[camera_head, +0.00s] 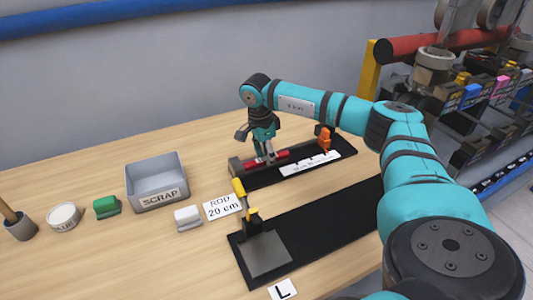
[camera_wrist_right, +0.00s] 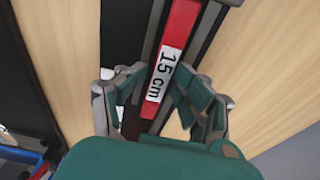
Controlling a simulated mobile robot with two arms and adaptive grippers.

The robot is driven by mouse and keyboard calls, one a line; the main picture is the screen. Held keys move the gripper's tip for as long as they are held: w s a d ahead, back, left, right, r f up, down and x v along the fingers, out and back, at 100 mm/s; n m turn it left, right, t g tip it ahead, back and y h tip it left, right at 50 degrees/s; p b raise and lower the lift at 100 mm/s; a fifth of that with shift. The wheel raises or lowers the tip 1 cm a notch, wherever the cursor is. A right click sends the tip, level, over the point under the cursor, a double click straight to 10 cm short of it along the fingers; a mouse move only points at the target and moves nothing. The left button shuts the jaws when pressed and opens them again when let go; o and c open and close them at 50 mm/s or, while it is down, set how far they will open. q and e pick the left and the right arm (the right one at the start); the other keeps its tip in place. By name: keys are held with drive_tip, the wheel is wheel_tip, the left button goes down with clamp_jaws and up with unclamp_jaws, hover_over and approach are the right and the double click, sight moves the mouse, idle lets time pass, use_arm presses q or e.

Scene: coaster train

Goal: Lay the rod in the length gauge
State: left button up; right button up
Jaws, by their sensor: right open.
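A red rod (camera_head: 272,158) lies lengthwise in the channel of the black length gauge (camera_head: 342,152). In the right wrist view the rod (camera_wrist_right: 182,25) carries a white label reading 15 cm. An orange block (camera_head: 324,138) stands at the gauge's right end, and a white scale strip (camera_head: 310,164) runs along its front. My right gripper (camera_head: 265,158) points down over the rod's left part. In the wrist view its open fingers (camera_wrist_right: 158,92) are on either side of the rod, with gaps visible. My left gripper does not show.
A card (camera_head: 223,206) reads ROD 20 cm. A yellow-handled clamp (camera_head: 239,188) stands on the black mat (camera_head: 320,222) in front. A grey SCRAP bin (camera_head: 157,191), a green block (camera_head: 106,207) and a white block (camera_head: 187,218) stand left. A loaded rack (camera_head: 465,100) is right.

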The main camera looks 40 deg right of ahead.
sight(262, 159)
drive_tip(key=shift+s+a+f, duration=0.1)
drive_tip(key=shift+f, duration=0.05)
drive_tip(key=shift+r, duration=0.35)
wheel_tip(262, 159, up, 13)
drive_tip(key=a+b, duration=0.1)
drive_tip(key=shift+w+f, duration=0.2)
drive_tip(key=shift+w, duration=0.2)
drive_tip(key=shift+a, duration=0.1)
